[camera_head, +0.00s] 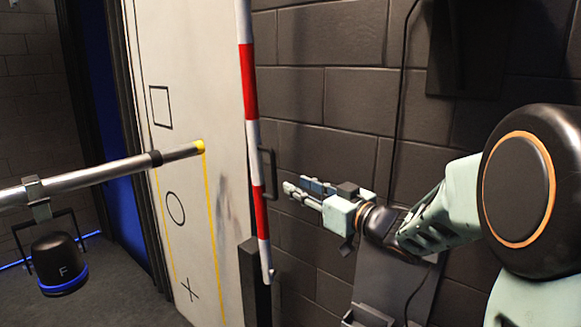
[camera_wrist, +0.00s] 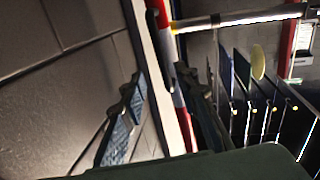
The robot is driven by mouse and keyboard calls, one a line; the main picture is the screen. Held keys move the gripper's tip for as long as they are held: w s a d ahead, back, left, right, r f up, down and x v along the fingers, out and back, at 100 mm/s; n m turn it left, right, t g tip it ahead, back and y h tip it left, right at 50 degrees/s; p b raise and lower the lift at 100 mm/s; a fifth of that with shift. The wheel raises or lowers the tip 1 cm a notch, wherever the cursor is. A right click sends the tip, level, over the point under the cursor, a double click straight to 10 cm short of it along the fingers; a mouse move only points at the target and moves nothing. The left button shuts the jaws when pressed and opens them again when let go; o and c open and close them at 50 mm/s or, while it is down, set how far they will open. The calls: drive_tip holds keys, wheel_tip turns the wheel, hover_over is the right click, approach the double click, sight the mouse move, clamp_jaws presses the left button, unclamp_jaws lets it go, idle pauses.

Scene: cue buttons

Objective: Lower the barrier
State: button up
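The barrier is a red-and-white striped pole (camera_head: 249,95) standing nearly upright, with a slight tilt, in front of a pale panel. A dark handle (camera_head: 271,174) sits on its right side, low down. My gripper (camera_head: 293,189) is just right of the handle, pointing left toward the pole, and looks apart from it. In the wrist view, the two fingers of my gripper (camera_wrist: 168,112) are spread with nothing held. The striped pole (camera_wrist: 181,115) shows beyond and between them.
The pale panel (camera_head: 188,80) bears a square, circle and cross. A dark block wall (camera_head: 330,95) stands behind my gripper.

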sight(275, 175)
drive_tip(key=p+x, duration=0.2)
drive_tip(key=x, duration=0.8)
drive_tip(key=shift+w+a, duration=0.15)
drive_tip(key=shift+a, duration=0.15)
clamp_jaws()
